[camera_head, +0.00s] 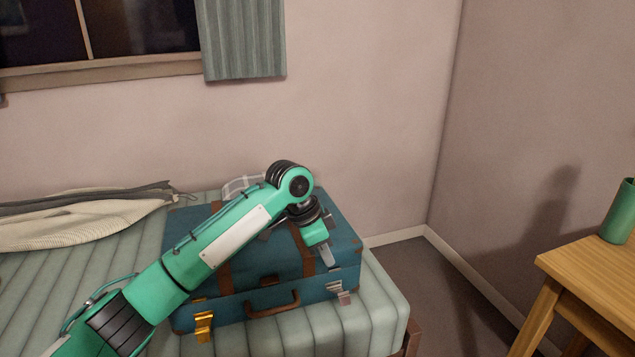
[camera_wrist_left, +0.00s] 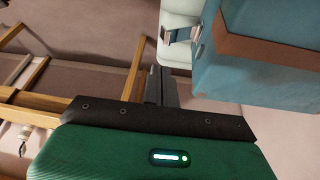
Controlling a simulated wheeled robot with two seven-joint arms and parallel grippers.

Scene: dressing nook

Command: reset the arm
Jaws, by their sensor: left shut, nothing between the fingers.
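My left arm reaches in from the lower left of the head view, across the front of a blue suitcase. My left gripper (camera_head: 328,257) points down near the suitcase's right front corner, shut and empty. In the left wrist view its closed fingers (camera_wrist_left: 160,86) show above the green gripper body, beside the suitcase. The blue suitcase (camera_head: 345,250) lies closed on the bench, with brown straps, a handle, a gold latch at left and a silver latch at right. My right gripper is not in view.
The suitcase rests on a padded grey-green bench (camera_head: 375,315). A cream striped bag (camera_head: 70,226) lies at left. A wooden table (camera_head: 595,268) with a green cup (camera_head: 620,212) stands at right. Floor shows between bench and table. A curtain (camera_head: 242,40) hangs by the window.

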